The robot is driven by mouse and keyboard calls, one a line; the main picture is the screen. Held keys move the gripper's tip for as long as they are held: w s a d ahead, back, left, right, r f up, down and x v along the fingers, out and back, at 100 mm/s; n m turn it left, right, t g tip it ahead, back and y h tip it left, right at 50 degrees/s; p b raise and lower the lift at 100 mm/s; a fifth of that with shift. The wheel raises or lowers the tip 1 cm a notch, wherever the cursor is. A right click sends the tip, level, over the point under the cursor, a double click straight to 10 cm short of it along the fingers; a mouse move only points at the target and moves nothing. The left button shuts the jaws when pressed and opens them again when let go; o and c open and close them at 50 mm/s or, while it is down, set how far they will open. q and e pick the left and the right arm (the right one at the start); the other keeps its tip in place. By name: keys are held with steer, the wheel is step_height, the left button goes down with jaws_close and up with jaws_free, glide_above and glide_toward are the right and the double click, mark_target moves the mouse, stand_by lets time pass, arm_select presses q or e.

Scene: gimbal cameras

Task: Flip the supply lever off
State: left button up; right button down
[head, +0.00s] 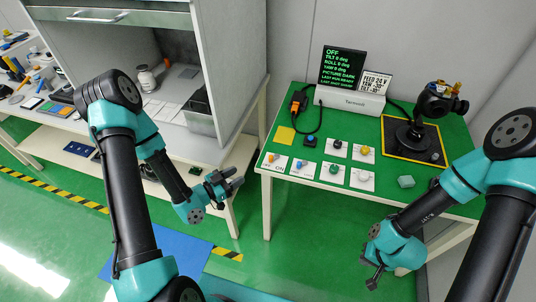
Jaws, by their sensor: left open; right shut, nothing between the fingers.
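A display (342,67) at the back reads OFF, tilt 0 deg and picture dark. My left gripper (237,181) is open and empty, left of the table's front-left corner. My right gripper (374,282) is shut and empty, low in front of the table. Neither touches a control.
A black gimbal camera (440,101) stands on a yellow-edged dark base (393,148) at the right. An orange-black handheld device (298,98), a yellow square (284,136) and a green block (405,182) also lie there. A grey cabinet (231,60) stands left of the table.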

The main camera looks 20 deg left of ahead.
mark_target(275, 158)
arm_select(q)
steer(key=shift+w+d, duration=0.1)
steer(key=shift+d, duration=0.05)
steer(key=x, duration=1.7)
steer(key=shift+w+r, duration=0.1)
jaws_close()
